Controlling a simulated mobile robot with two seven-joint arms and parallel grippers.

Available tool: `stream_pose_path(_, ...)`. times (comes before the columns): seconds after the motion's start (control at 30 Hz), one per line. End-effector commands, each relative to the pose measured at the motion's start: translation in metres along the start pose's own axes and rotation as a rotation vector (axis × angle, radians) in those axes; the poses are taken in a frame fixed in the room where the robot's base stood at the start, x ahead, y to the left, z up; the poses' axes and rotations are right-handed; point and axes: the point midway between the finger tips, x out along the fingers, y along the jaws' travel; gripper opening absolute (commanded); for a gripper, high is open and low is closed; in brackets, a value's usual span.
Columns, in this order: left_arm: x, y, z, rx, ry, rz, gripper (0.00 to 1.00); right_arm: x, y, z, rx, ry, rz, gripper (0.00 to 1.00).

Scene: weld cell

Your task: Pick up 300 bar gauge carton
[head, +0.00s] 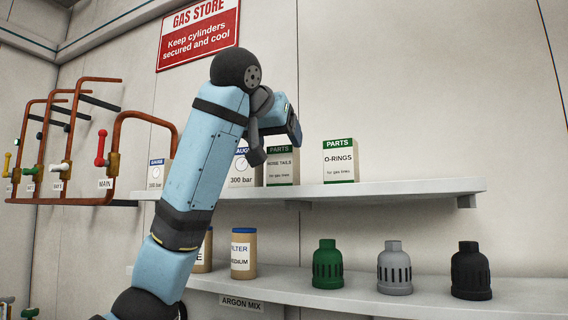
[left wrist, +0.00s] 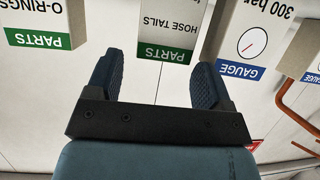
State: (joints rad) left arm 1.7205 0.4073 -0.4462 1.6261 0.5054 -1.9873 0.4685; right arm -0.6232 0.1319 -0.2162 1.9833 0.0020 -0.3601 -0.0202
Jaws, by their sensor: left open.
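A white gauge carton marked 300 bar (head: 242,170) with a blue top band stands on the upper shelf, partly behind my left arm. It also shows upside down at the right in the left wrist view (left wrist: 252,35). A second gauge carton (head: 157,173), apparently also marked 300 bar, stands further left. It is cut off at the right edge in the left wrist view (left wrist: 302,50). My left gripper (head: 292,126) is above the shelf, in front of the cartons. In the left wrist view its fingers (left wrist: 154,80) are apart and empty, facing the hose tails carton. My right gripper is out of view.
The hose tails carton (head: 281,168) stands right beside the nearer gauge carton. An O-rings carton (head: 340,162) stands further right on the upper shelf (head: 420,189). Filter tubs (head: 243,254) and several valve caps (head: 395,270) occupy the lower shelf. Copper pipes (head: 125,115) are at left.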

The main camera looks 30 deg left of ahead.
Motion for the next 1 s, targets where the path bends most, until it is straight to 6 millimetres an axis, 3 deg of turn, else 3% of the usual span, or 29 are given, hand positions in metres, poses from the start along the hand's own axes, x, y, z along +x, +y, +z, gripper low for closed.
stream_pose_path(0.27,0.033,-0.004,-0.006,0.000,-0.004,-0.002,0.74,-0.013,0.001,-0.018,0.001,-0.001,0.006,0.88)
stream_pose_path(0.4,0.049,-0.004,-0.004,-0.001,-0.002,-0.001,0.74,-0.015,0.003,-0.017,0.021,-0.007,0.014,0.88)
stream_pose_path(0.67,0.054,-0.004,-0.002,-0.001,0.000,0.000,0.74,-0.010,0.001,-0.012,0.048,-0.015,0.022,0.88)
stream_pose_path(0.7,0.054,-0.004,-0.002,-0.001,0.000,0.000,0.72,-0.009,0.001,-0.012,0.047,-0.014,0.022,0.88)
stream_pose_path(0.87,0.053,-0.003,-0.002,-0.001,0.000,0.000,0.35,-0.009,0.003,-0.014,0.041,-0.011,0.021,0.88)
stream_pose_path(1.0,0.053,-0.003,-0.002,-0.001,0.001,0.000,0.35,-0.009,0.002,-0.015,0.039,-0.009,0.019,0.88)
